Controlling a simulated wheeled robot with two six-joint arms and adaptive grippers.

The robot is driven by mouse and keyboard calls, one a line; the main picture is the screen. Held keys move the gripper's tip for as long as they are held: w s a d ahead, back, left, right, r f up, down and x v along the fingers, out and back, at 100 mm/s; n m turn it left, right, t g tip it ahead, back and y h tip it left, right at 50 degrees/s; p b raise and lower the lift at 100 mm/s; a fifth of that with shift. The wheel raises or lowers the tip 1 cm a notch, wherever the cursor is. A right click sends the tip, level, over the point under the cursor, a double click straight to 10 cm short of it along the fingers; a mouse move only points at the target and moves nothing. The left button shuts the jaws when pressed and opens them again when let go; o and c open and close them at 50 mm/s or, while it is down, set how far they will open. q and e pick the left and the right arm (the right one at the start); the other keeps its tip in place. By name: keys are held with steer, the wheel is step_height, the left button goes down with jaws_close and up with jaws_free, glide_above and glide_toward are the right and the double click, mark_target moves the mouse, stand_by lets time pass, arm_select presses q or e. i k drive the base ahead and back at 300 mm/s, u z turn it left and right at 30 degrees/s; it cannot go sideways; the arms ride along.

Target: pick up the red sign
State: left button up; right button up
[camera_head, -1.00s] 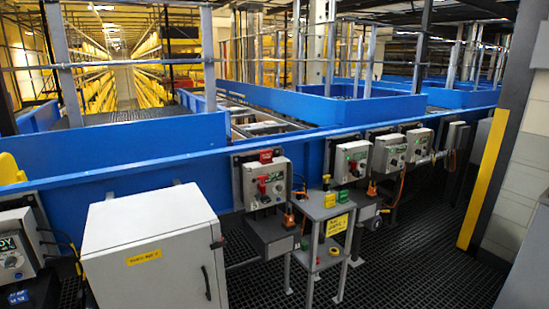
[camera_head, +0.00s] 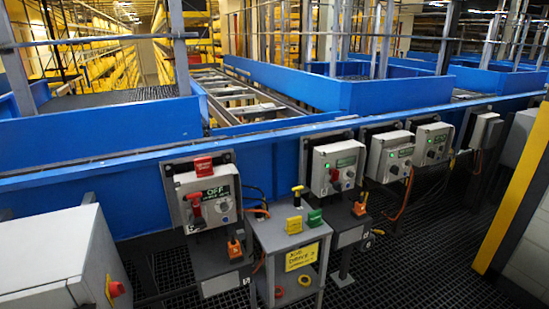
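A small red sign (camera_head: 204,166) with markings too small to read sits at the top of a grey control box (camera_head: 233,213). The box is fixed to the blue conveyor wall, left of the middle of the head view. A red handle or lock (camera_head: 195,205) is on the box's front below the sign, beside a green label reading OFF. Neither of my grippers shows in the head view.
A grey stand (camera_head: 262,238) with yellow and green items on top and a yellow note (camera_head: 302,257) stands right of the box. A white cabinet (camera_head: 50,250) is at the lower left. More control boxes (camera_head: 337,166) line the wall. Dark grating floor (camera_head: 420,270) is clear at lower right.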

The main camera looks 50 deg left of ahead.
mark_target(204, 166)
steer(key=u, duration=0.05)
steer(key=i, duration=1.3)
steer(key=u, duration=0.95)
steer(key=i, duration=0.8)
steer(key=u, duration=0.8)
